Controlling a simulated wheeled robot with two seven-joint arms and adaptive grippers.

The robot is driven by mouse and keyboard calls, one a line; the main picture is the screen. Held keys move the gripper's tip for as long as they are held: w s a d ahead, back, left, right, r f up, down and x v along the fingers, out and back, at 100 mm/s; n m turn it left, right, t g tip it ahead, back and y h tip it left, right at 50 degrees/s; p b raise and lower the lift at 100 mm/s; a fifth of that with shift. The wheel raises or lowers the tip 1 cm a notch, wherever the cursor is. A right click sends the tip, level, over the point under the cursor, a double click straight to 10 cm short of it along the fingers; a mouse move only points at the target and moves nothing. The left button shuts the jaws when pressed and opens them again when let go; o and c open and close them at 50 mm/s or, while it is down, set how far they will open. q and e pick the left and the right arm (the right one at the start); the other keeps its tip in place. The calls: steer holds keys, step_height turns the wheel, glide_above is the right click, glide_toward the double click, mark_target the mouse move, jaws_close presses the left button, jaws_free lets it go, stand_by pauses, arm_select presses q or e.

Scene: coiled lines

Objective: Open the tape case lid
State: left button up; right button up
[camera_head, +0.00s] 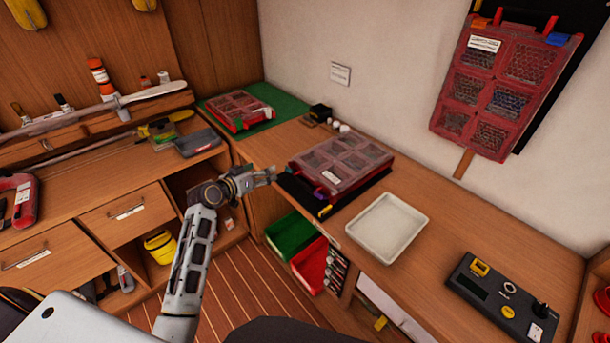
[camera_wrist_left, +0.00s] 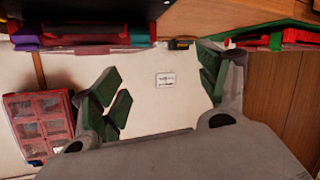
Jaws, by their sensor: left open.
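A red compartment case (camera_head: 340,162) with a clear, shut-looking lid lies on a black mat (camera_head: 318,204) on the counter. Its front edge carries coloured latches. Part of the edge of a case with purple and teal ends (camera_wrist_left: 85,40) shows at the top of the left wrist view. A similar red case (camera_head: 238,109) lies on a green mat at the back, and another (camera_head: 503,85) hangs on the wall. Which one is the tape case, I cannot tell for sure. My left gripper (camera_head: 268,174) is open and empty, just left of the counter case, apart from it.
A white tray (camera_head: 387,227) stands right of the counter case. A dark control box (camera_head: 503,300) is at the lower right. Green (camera_head: 289,236) and red bins sit below the counter edge. Bare wood lies between tray and control box.

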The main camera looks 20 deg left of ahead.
mark_target(309, 174)
arm_select(q)
steer(key=s+d+r+m+g+h, duration=0.2)
steer(key=s+d+m+h, duration=0.2)
steer(key=d+m, duration=0.2)
steer(key=shift+s+d+r+m+g, duration=0.2)
steer(key=shift+d+m+g, duration=0.15)
steer(key=shift+m, duration=0.15)
steer(key=shift+w, duration=0.1)
steer(key=shift+p+x, duration=1.05)
steer(key=shift+x, duration=5.8)
steer(key=c, duration=1.2)
